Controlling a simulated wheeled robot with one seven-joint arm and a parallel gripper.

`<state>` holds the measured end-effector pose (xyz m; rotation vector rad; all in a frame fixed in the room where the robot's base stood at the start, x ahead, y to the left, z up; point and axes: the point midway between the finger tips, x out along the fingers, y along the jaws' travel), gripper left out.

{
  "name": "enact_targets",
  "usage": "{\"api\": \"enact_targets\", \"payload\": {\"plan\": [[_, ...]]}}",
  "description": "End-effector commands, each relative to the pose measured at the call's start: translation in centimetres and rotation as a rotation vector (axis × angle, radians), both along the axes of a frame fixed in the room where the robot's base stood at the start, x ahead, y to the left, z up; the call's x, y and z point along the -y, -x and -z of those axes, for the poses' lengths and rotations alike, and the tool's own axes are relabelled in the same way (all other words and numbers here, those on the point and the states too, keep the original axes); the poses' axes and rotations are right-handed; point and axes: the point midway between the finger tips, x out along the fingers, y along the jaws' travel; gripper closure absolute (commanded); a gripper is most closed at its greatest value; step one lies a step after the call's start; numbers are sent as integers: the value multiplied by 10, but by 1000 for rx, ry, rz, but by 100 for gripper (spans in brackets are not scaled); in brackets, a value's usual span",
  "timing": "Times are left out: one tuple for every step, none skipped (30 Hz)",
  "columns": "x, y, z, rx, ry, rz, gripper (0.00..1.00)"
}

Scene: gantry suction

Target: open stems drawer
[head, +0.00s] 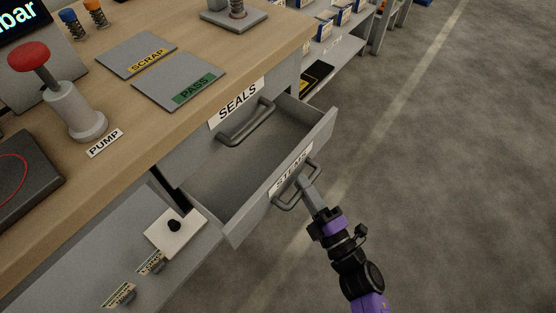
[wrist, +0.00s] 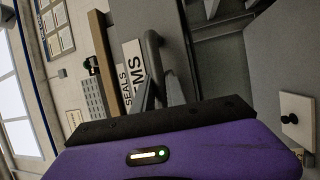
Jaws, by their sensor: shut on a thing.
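The stems drawer (head: 234,225) is a grey drawer that stands pulled out from under the workbench in the head view. Its inside looks empty where I can see it. Its front carries a STEMS label and a grey bar handle (head: 289,203). My gripper (head: 305,183) is shut on this handle, at the drawer's outer face. In the wrist view the handle (wrist: 152,70) rises just beyond my gripper's dark edge, beside the partly hidden label.
The SEALS drawer (head: 205,150) above is closed, with its own handle (head: 246,122). The wooden bench top (head: 180,122) holds a red-topped pump button (head: 75,110) and SCRAP and PASS plates. A white plate with a black knob (head: 175,232) sits lower left. Open floor (head: 440,200) lies to the right.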

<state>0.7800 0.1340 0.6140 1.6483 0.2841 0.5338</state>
Motion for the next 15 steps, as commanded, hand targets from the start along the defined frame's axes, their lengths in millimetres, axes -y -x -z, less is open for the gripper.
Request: {"api": "enact_targets", "payload": {"plan": [[13,11,-1,-5,3,3,100],[19,16,-1,-5,3,2,100],[28,23,0,-5,3,2,100],[34,28,0,-5,2,0,100],[40,32,0,-5,2,2,100],[47,38,0,-3,2,0,100],[52,42,0,-4,2,1,100],[57,45,0,-3,1,0,100],[62,50,1,-3,1,0,100],[66,53,1,-3,1,-1,100],[70,56,1,-2,0,-1,100],[74,59,1,-3,1,0,100],[76,60,1,-2,1,-1,100],[78,62,1,-1,1,-1,100],[81,64,1,-1,1,-2,100]]}}
